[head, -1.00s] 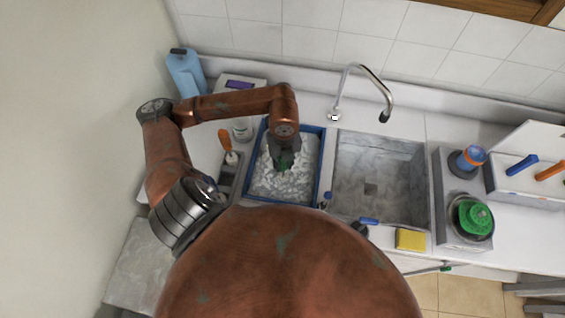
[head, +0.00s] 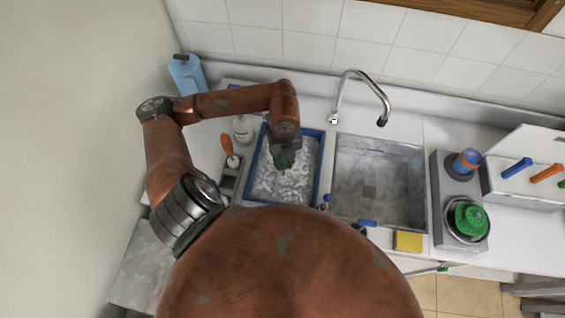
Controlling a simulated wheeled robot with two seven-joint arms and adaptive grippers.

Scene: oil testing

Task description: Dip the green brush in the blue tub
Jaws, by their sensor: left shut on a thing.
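The blue tub (head: 319,172) stands on the counter left of the sink and holds pale, whitish, rippled liquid (head: 270,183). My left gripper (head: 285,154) points down over the tub and is shut on the green brush (head: 284,162). My right gripper does not show clearly in the head view.
The empty sink (head: 375,180) with a curved tap (head: 365,82) is right of the tub. A yellow sponge (head: 408,241) lies at the front edge. A green object in a bowl (head: 470,221) sits right.

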